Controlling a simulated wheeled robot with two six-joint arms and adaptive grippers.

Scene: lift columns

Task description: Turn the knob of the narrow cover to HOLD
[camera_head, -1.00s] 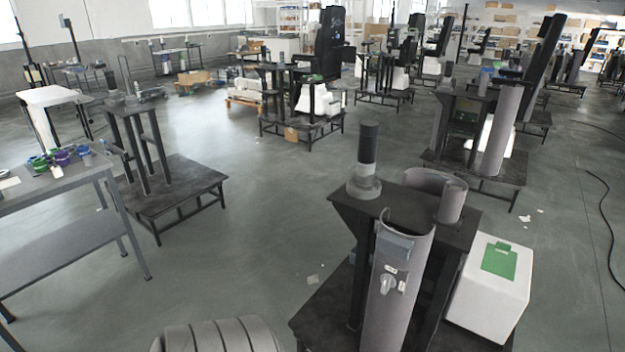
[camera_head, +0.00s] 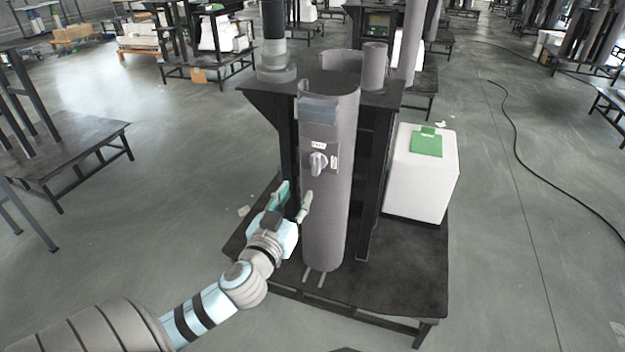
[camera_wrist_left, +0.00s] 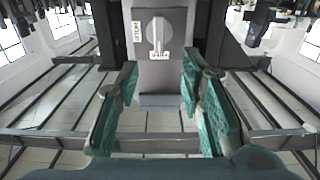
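The narrow cover (camera_head: 328,222) is a tall, grey, curved shell on the front of the near column. Its pale knob (camera_head: 318,164) sits on the upper half, with one small label above it and one at its right. In the left wrist view the knob (camera_wrist_left: 157,35) has its grip roughly upright in the picture, with labels at its left and below; I cannot read them surely. My left gripper (camera_head: 294,198) is open and empty, just below and left of the knob. In the wrist view its teal fingers (camera_wrist_left: 158,84) are apart, with the knob beyond them. My right gripper is not in view.
A white box (camera_head: 420,180) with a green patch stands right of the column on the dark base platform (camera_head: 400,280). A grey-black cylinder (camera_head: 274,40) stands on the column's top plate. A black cable (camera_head: 530,165) lies on the floor at right.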

